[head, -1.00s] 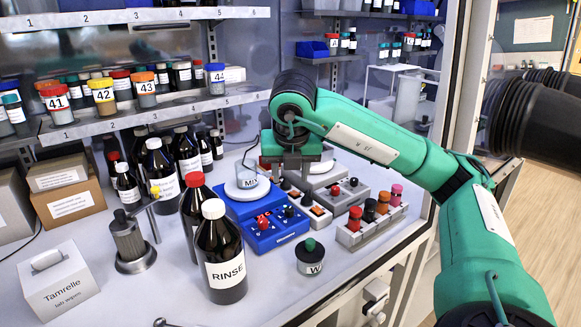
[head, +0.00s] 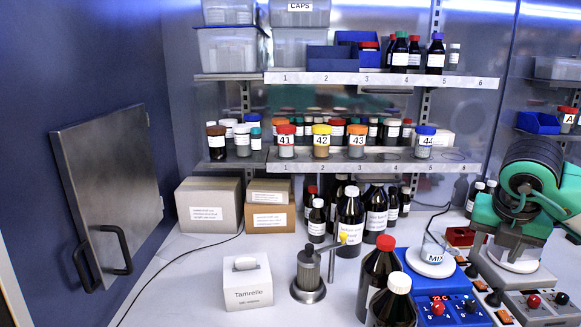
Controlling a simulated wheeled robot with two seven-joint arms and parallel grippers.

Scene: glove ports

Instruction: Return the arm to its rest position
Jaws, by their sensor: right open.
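My right arm, green with a dark joint, comes in from the right edge of the head view. Its gripper (head: 503,250) is open and points down at the far right. It is beside the glass beaker marked MIX (head: 433,248), apart from it. The beaker stands on the white plate of the blue stirrer (head: 440,291). Nothing shows held in the gripper; its fingertips are small and partly hard to make out. My left gripper is not in view.
Two dark bottles, red-capped (head: 382,262) and white-capped (head: 395,300), stand left of the stirrer. A metal grinder (head: 308,272) and Tamrelle wipes box (head: 247,283) stand farther left. Shelves (head: 370,160) of jars span the back. A metal hatch (head: 110,195) is on the left wall.

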